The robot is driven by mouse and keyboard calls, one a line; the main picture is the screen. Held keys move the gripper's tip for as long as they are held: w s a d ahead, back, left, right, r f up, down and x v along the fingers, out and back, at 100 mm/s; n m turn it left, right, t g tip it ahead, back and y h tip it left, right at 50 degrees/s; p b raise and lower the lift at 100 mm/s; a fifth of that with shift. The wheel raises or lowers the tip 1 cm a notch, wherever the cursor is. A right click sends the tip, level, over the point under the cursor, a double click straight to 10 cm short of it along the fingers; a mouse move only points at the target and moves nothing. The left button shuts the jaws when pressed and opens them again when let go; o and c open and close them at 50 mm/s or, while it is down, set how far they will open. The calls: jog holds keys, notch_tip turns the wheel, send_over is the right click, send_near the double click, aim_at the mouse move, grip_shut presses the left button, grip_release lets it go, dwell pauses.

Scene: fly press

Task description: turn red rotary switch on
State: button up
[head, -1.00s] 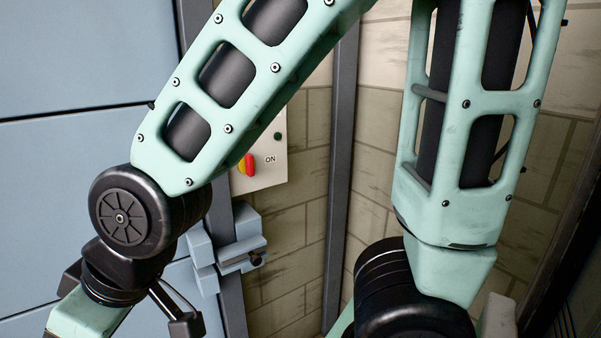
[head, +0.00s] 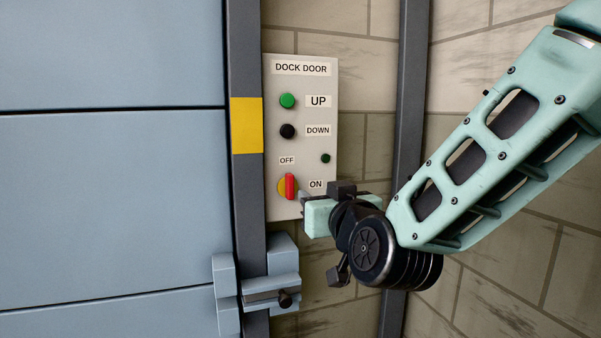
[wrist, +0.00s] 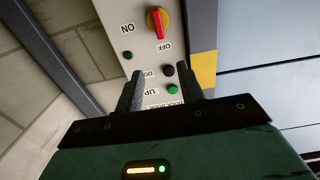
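The red rotary switch (head: 290,187) has a red handle on a yellow disc, low on a grey panel labelled DOCK DOOR. Its handle stands upright, in line with the OFF label above it; the ON label is to its right. In the wrist view the switch (wrist: 157,23) shows upside down, beyond the fingertips. My gripper (wrist: 160,68) is open and empty, with a gap between its two fingers. In the head view my gripper (head: 304,199) is just right of the switch, in front of the panel's lower right edge. I cannot tell whether it touches the panel.
The panel also carries a green UP button (head: 287,101), a black DOWN button (head: 288,131) and a dark green lamp (head: 325,158). A blue-grey latch block (head: 284,262) juts out below the panel. A dark post with a yellow band (head: 246,125) stands left of it.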

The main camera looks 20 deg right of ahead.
jog(key=p, duration=0.8)
send_near(291, 177)
jog(key=w+p, duration=0.1)
jog(key=w, duration=0.7)
jog(key=shift+w, duration=0.35)
grip_shut()
